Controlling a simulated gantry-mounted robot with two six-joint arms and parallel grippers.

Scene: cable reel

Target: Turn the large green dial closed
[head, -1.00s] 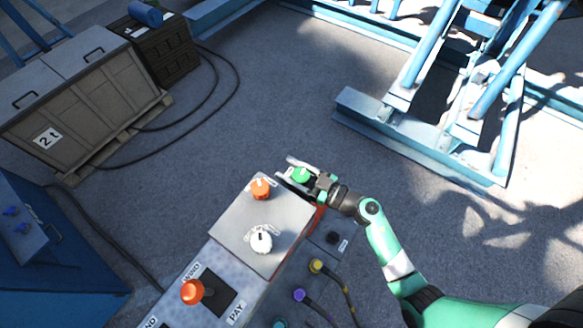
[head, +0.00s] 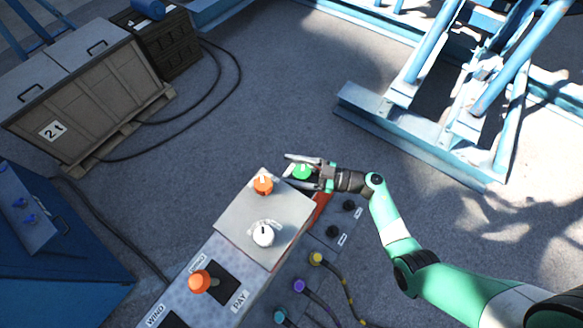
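The green dial (head: 302,172) sits at the far end of the control console, beside the grey raised panel. It has a pale mark on top. My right gripper (head: 295,168) reaches it from the right. Its two fingers are spread, one on the far side and one on the near side of the dial. I cannot tell whether either finger touches it. The lower part of the dial is partly hidden by the near finger. My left gripper is not in view.
The raised panel (head: 245,215) carries an orange dial (head: 263,184) and a white dial (head: 263,236) close by. An orange-knobbed lever (head: 199,281) stands nearer. Coloured cable plugs (head: 299,286) line the console's right side. The floor beyond is open.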

